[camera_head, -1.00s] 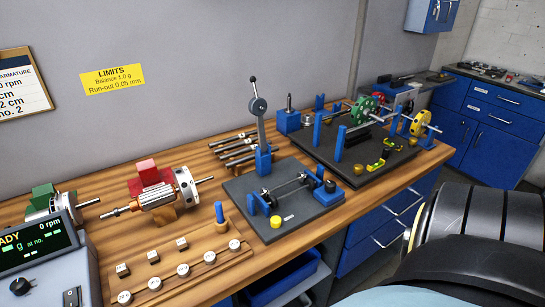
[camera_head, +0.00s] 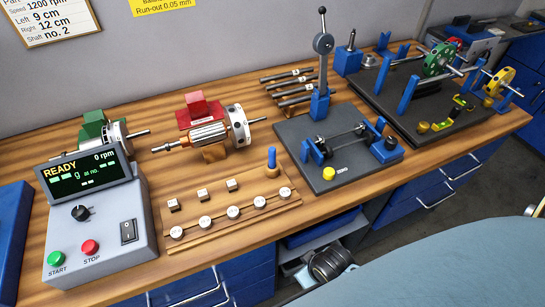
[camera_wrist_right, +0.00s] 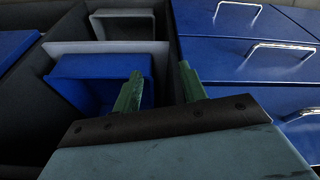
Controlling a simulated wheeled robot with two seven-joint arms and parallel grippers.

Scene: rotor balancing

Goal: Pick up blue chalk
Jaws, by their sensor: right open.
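The blue chalk (camera_head: 271,158) is a short blue stick standing upright in a small wooden holder (camera_head: 272,171) at the back right corner of the wooden weight tray (camera_head: 200,240) on the bench. My right gripper (camera_wrist_right: 158,82) shows in the right wrist view with its two green fingers apart and nothing between them. It is in front of the bench's lower shelves and drawers, away from the chalk. My right gripper's fingers do not show in the head view. My left gripper is in neither current view.
A control box (camera_head: 95,215) reading READY stands at the left. An armature (camera_head: 205,133) sits behind the tray. A dark stand with a tall lever (camera_head: 323,75) is right of the chalk. Blue bins (camera_wrist_right: 95,75) sit below the bench.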

